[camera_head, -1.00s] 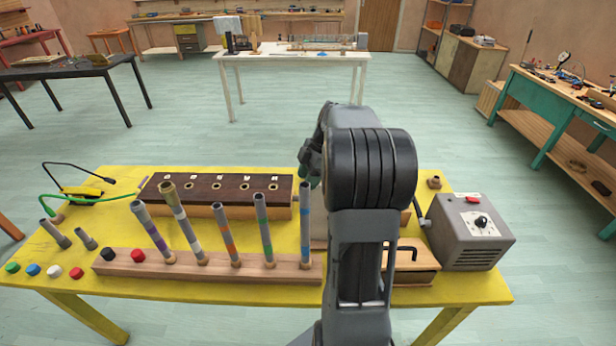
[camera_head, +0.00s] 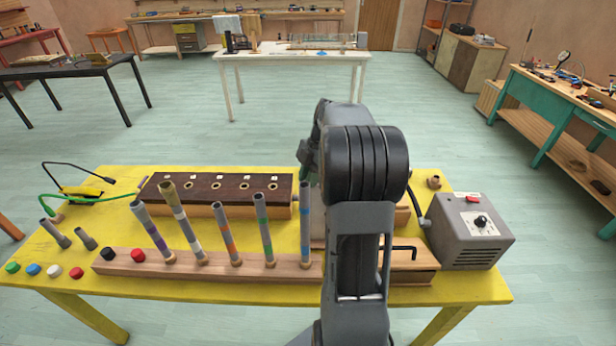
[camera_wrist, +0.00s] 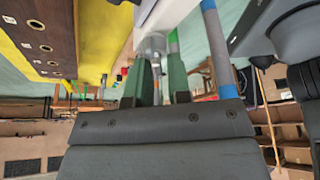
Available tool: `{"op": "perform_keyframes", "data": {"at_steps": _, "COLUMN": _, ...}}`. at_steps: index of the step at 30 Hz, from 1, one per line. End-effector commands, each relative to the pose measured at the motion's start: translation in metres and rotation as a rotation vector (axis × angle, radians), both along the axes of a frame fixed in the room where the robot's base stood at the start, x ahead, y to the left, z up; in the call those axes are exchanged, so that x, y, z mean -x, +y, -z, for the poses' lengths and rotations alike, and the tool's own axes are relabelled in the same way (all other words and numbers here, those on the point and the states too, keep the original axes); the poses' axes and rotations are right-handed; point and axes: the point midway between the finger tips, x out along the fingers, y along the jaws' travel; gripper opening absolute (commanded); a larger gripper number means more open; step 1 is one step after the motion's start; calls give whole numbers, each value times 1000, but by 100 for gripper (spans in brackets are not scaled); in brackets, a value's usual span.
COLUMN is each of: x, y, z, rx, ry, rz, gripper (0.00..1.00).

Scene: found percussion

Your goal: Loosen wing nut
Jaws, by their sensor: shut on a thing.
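My gripper (camera_wrist: 158,72), with green fingers, is closed around a small grey metal piece (camera_wrist: 153,44), seemingly the wing nut, under a pale block or plate. Its wings cannot be made out, so I cannot tell how far it is turned. In the head view my gripper (camera_head: 306,160) is at the right end of the dark-topped holed box (camera_head: 217,207); my arm hides the wing nut there.
A yellow table (camera_head: 80,265) carries a wooden rack (camera_head: 205,265) of upright banded tubes close to my arm. Coloured caps and loose tubes lie at the left.

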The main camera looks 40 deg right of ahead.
Motion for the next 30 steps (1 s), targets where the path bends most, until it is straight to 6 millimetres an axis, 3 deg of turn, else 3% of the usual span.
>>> {"op": "perform_keyframes", "data": {"at_steps": 6, "x": 0, "y": 0, "z": 0, "rx": 0, "ry": 1, "rz": -10, "gripper": 0}}
{"op": "perform_keyframes", "data": {"at_steps": 15, "x": 5, "y": -1, "z": -1, "rx": 1, "ry": 0, "rz": -321, "gripper": 0}}
{"op": "perform_keyframes", "data": {"at_steps": 25, "x": 6, "y": -1, "z": -1, "rx": 1, "ry": 0, "rz": -353, "gripper": 0}}
{"op": "perform_keyframes", "data": {"at_steps": 30, "x": 8, "y": -2, "z": -2, "rx": 0, "ry": 2, "rz": -527, "gripper": 0}}
